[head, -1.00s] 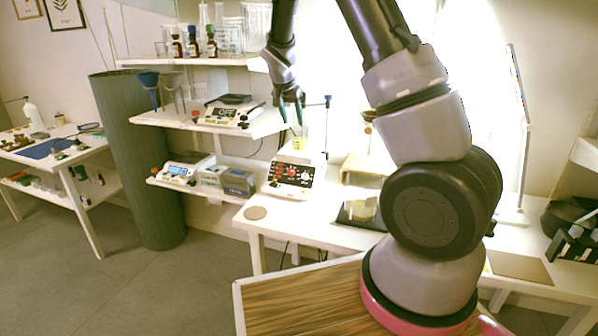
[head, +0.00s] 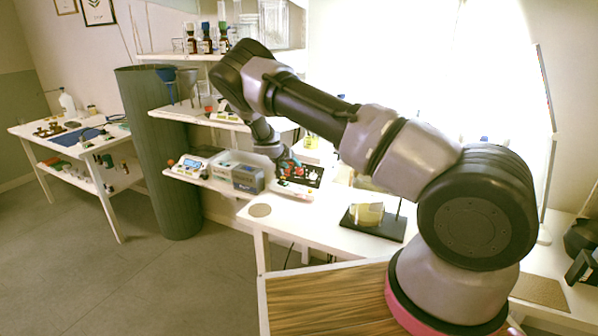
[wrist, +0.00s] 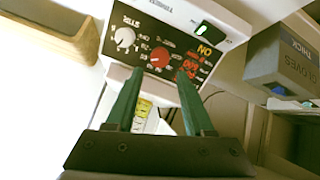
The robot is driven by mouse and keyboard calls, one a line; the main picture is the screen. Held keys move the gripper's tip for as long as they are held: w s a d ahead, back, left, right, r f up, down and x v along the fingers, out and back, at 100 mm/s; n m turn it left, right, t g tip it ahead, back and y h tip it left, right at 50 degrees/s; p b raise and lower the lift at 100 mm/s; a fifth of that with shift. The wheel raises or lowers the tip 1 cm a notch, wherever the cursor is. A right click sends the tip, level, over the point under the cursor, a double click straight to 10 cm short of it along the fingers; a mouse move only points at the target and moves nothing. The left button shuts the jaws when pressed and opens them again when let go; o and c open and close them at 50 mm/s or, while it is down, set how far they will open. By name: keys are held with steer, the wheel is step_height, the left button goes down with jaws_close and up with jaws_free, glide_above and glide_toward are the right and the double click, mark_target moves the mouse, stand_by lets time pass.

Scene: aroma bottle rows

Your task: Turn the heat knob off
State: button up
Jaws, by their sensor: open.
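The white hotplate stirrer (head: 291,190) stands on the white bench in the head view, its dark front panel partly hidden by my gripper (head: 287,164). In the wrist view, the panel shows a red knob (wrist: 159,56) and a white knob (wrist: 123,38) marked STIR. Beside them is a rocker switch (wrist: 208,33) with a lit green part. My gripper (wrist: 159,75) is open and empty, its two green fingers pointing at the panel. The red knob appears between and just beyond the fingertips; I cannot tell whether they touch the panel.
A beaker with yellow liquid (head: 311,141) stands behind the panel. A grey-blue gloves box (wrist: 285,60) is close at the right in the wrist view. A dark stand (head: 372,226) sits on the bench to the right of the stirrer. Shelves crowd the left side.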

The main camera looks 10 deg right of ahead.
mark_target(299, 171)
steer(key=x, duration=0.7)
steer(key=shift+w+f, duration=0.15)
steer(key=shift+w, duration=0.05)
jaws_close()
